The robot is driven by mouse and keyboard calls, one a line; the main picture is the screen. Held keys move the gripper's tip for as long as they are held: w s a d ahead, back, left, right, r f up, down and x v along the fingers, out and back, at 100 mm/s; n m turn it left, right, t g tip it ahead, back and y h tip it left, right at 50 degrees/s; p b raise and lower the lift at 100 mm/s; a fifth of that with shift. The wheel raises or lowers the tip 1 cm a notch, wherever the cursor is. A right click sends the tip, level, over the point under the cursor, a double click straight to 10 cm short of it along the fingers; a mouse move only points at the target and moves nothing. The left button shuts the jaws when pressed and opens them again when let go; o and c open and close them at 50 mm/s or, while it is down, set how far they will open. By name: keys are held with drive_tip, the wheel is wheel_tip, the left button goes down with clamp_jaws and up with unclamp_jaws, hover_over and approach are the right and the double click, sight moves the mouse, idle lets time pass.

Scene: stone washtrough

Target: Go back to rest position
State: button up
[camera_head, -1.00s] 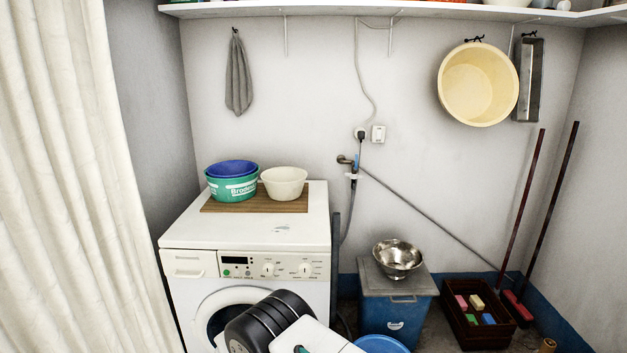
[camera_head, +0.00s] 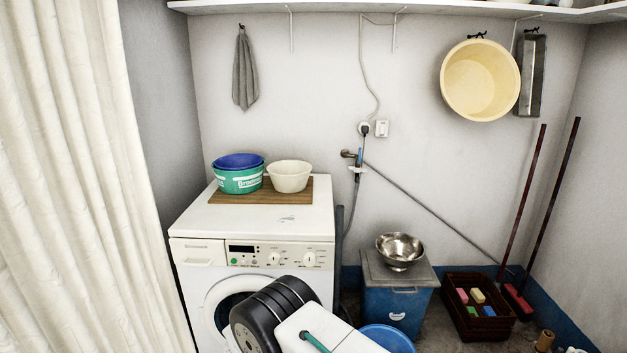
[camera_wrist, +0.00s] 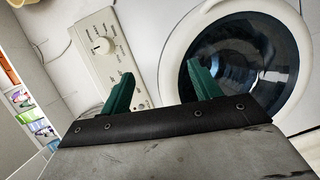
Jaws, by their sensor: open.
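My gripper (camera_wrist: 160,88) shows in the wrist view with its two green fingers apart and nothing between them. It faces the front of the white washing machine (camera_head: 265,218), with the round door (camera_wrist: 240,65) behind and to the right of the fingers and the control panel (camera_wrist: 97,48) to the left. In the head view my arm is folded low in front of the machine, and the gripper's fingertips are not visible there.
A green tub (camera_head: 237,178) and a cream bowl (camera_head: 289,176) stand on a wooden board atop the machine. A steel bowl (camera_head: 400,250) sits on a blue bin (camera_head: 392,306). A dark crate (camera_head: 462,318) holds several coloured blocks. A curtain (camera_head: 75,180) hangs at the left.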

drive_tip(key=s+a+r+m+g+y, duration=0.1)
drive_tip(key=a+r+m+g+y, duration=0.2)
drive_tip(key=a+r+g+y, duration=0.35)
drive_tip(key=s+d+r+m+g+y, duration=0.1)
drive_tip(key=s+d+r+g+y, duration=0.2)
drive_tip(key=r, duration=0.4)
drive_tip(key=s+d+r+m+g+y, duration=0.1)
drive_tip(key=s+d+r+g, duration=0.2)
drive_tip(key=s+d+r, duration=0.3)
drive_tip(key=s+d+r+m+h, duration=0.1)
drive_tip(key=s+d+r+m, duration=0.1)
drive_tip(key=s+d+r, duration=0.7)
drive_tip(key=s+d+r+m+g+h, duration=0.1)
drive_tip(key=s+d+r+m+h, duration=0.1)
drive_tip(key=s+d+r, duration=0.7)
drive_tip(key=s+d+r+m+h, duration=0.1)
drive_tip(key=s+d+r+m, duration=0.2)
drive_tip(key=s+d+r, duration=0.6)
drive_tip(key=shift+s+d+g, duration=0.35)
drive_tip(key=shift+s+d, duration=2.75)
drive_tip(key=shift+d, duration=1.5)
drive_tip(key=shift+r, duration=0.1)
